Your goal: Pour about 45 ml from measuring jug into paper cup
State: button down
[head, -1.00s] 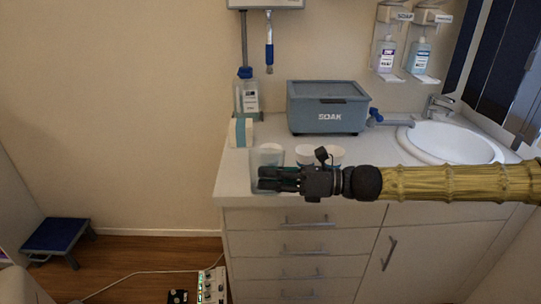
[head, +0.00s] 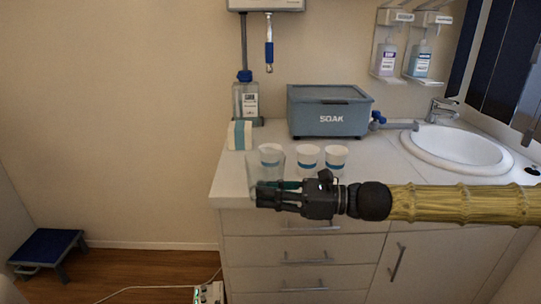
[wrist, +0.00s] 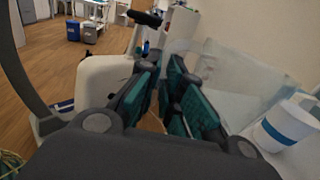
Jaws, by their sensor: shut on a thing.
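The measuring jug (head: 252,173) is clear and stands out faintly in the head view, near the counter's left front. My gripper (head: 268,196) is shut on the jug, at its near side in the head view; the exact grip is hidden. The jug looks roughly upright, and its liquid level cannot be read. In the wrist view the jug (wrist: 235,70) is right of my fingers (wrist: 170,95). Three white paper cups with blue bands are behind: one seen by the jug's rim (head: 270,151), a middle one (head: 307,153), and a right one (head: 336,153). One cup (wrist: 284,124) shows in the wrist view.
A grey SOAK box (head: 330,118) stands behind the cups. A blue-and-white carton (head: 239,135) and a blue-capped bottle (head: 246,100) are at the back left. A sink (head: 455,150) is at the right. The counter (head: 385,165) is bare between cups and sink.

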jog(key=shift+s+f+n+b, duration=0.2)
jog(key=shift+f+n+b, duration=0.2)
jog(key=shift+b, duration=0.1)
jog(key=shift+r, duration=0.1)
